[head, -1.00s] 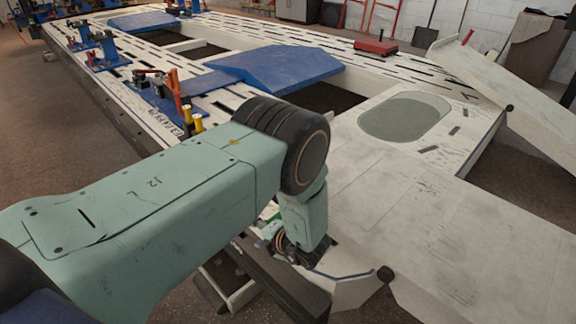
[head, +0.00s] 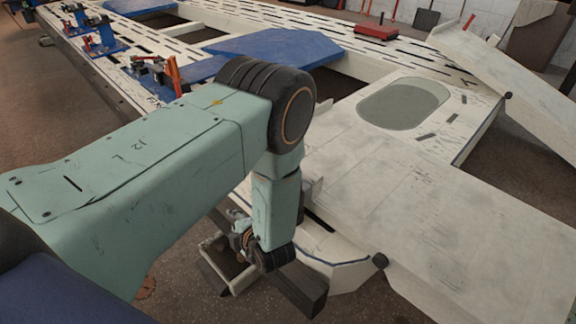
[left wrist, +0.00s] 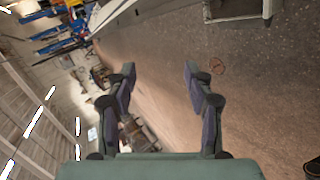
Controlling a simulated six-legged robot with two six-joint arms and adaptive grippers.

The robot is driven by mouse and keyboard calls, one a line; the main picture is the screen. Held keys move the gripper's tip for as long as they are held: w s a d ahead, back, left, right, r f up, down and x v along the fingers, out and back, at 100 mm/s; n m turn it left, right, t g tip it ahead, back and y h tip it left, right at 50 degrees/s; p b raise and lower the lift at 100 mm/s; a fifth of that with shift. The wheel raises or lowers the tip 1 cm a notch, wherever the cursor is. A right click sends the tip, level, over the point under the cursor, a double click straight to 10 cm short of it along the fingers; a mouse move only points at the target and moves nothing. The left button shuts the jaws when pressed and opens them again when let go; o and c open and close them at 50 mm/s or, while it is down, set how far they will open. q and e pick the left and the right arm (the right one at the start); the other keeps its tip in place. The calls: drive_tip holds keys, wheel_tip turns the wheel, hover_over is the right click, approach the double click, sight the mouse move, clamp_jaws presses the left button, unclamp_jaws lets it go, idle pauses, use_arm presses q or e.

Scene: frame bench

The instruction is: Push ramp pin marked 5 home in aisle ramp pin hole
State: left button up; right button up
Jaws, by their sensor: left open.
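My left gripper is open and empty in the left wrist view (left wrist: 160,78), its two fingers apart over bare floor. In the head view it is low in the middle (head: 240,238), beside the near edge of the frame bench and partly hidden by my wrist. Another dark round end (head: 508,95) sits at the far corner. I cannot make out a pin marked 5 or the aisle ramp pin hole. My right gripper is not seen.
The white slotted bench (head: 330,150) runs away to the upper left, with blue plates (head: 280,45) on it. Red and dark tools (head: 165,72) stand near its left edge. A tilted far ramp (head: 520,75) rises at right.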

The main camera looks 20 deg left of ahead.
use_arm(q)
drive_tip(key=d+r+m+t+h+p, duration=0.1)
drive_tip(key=d+r+m+t, duration=0.3)
drive_tip(key=r+m, duration=0.4)
drive_tip(key=d+r+m+t+h+p, duration=0.1)
drive_tip(key=d+r+m+t+h, duration=0.3)
drive_tip(key=r+m, duration=0.4)
drive_tip(key=w+d+r+m+t+h+p, duration=0.1)
drive_tip(key=d+r+m+t+h, duration=0.2)
drive_tip(key=d+r+m, duration=0.3)
drive_tip(key=shift+r+m+t+p, duration=0.35)
drive_tip(key=shift+r+m, duration=0.55)
drive_tip(key=shift+m, duration=1.4)
